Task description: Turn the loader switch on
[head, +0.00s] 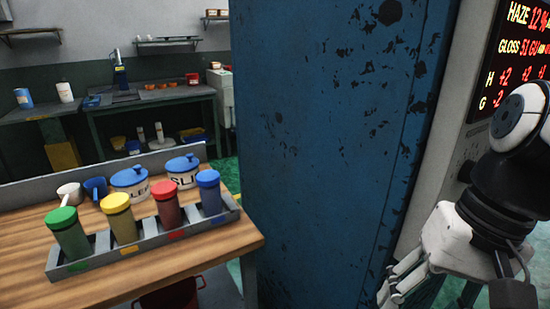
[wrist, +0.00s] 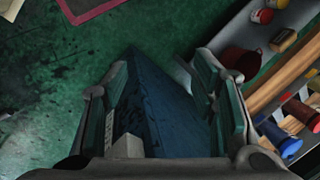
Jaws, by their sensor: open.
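My gripper (head: 398,290) is at the lower right of the head view, in front of the grey machine face and beside the blue column. In the wrist view my gripper (wrist: 160,72) is open, its two fingers apart with nothing held between them. The blue column shows beyond the fingers. I cannot make out a loader switch in either view. A small dark round part (head: 465,170) sits on the grey machine face (head: 455,110), partly behind my arm; I cannot tell what it is.
The tall blue column (head: 320,130) fills the middle. A red-digit display (head: 522,50) is at the upper right. On the left, a wooden table (head: 150,270) holds a grey rack with green, yellow, red and blue-capped bottles. The wrist view shows green floor (wrist: 45,75).

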